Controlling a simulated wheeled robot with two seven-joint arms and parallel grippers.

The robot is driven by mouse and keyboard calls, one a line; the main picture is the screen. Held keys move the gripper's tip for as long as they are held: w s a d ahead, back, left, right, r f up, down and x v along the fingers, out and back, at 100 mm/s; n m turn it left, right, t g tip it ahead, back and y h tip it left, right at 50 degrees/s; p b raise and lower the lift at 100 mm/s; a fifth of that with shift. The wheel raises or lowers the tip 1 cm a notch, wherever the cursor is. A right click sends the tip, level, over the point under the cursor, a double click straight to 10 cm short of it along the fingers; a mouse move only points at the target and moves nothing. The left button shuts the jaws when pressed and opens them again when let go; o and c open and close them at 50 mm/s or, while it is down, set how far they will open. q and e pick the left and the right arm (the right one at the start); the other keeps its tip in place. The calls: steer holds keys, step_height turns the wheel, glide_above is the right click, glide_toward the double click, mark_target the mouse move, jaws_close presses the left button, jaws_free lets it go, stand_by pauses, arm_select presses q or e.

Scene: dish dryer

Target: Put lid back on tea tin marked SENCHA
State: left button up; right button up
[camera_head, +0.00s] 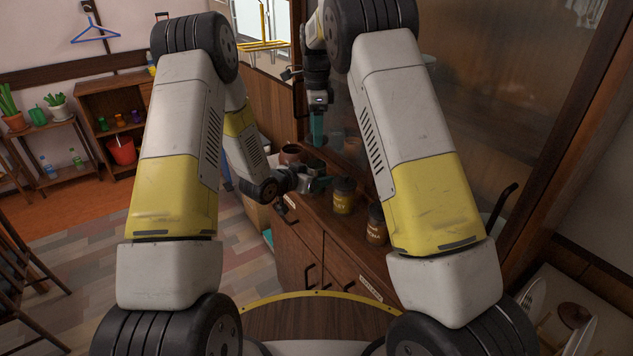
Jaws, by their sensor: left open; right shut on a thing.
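My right gripper (318,128) points down above the back of the wooden cabinet top, beside the glass. My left gripper (322,184) is lower and nearer, open, low over the cabinet top just left of a yellow tin. The yellow tin (343,198) stands upright with a dark top; its label is only partly readable. A brown tin (376,226) with a dark top stands nearer, partly behind my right arm. I cannot read SENCHA on any tin.
A reddish-brown pot (290,154) stands at the cabinet's back left, close to both grippers. The glass panel (460,90) borders the cabinet top on the right. Plates (530,310) stand at the lower right. The cabinet front (300,255) has dark handles.

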arm_select(q)
steer(key=shift+w+d+f, duration=0.15)
steer(key=shift+w+d, duration=0.1)
steer(key=shift+w, duration=0.1)
jaws_close()
